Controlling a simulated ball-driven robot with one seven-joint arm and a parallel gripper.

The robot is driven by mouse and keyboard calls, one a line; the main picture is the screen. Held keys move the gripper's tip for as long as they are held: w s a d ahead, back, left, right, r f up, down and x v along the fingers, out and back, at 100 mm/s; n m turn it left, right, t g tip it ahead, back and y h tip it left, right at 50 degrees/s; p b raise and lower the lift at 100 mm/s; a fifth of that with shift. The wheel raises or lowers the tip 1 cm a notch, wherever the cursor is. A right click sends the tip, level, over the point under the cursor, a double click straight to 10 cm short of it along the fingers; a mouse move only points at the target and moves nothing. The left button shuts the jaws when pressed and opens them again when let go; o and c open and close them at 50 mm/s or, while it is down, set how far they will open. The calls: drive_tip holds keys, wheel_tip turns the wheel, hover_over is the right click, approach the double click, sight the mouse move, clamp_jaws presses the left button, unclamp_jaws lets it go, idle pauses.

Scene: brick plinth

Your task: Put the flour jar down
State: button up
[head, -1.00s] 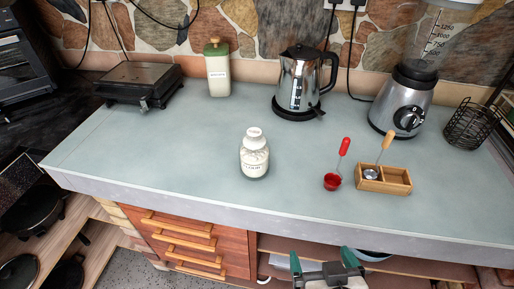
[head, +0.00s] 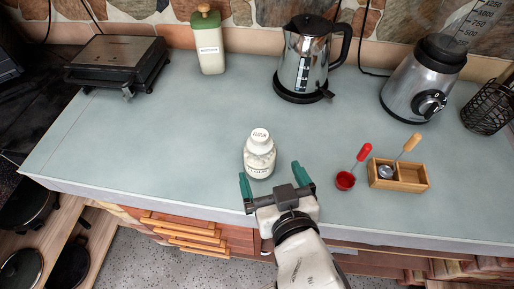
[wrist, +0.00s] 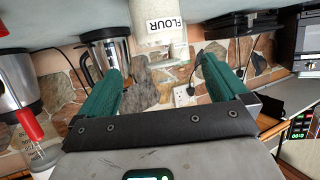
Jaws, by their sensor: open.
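The jar appears clear of the fingers. In the wrist view my gripper (wrist: 160,68) shows nothing held, and the flour jar (wrist: 164,28) shows at the top, beyond and between the fingertips, its label turned over.
Right of the jar are a red scoop (head: 346,180) and a wooden box (head: 398,178). A kettle (head: 305,65), a blender (head: 420,95), a green-lidded canister (head: 208,45) and a flat grill (head: 118,62) stand farther back. The counter left of the jar is clear.

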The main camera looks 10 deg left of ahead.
sight(259, 149)
drive_tip(key=p+x, duration=0.1)
drive_tip(key=x, duration=0.8)
drive_tip(key=shift+w+a, duration=0.2)
drive_tip(key=shift+w, duration=0.05)
drive_tip(key=c, duration=1.3)
drive_tip(key=shift+c, duration=0.9)
drive_tip(key=shift+r, duration=0.2)
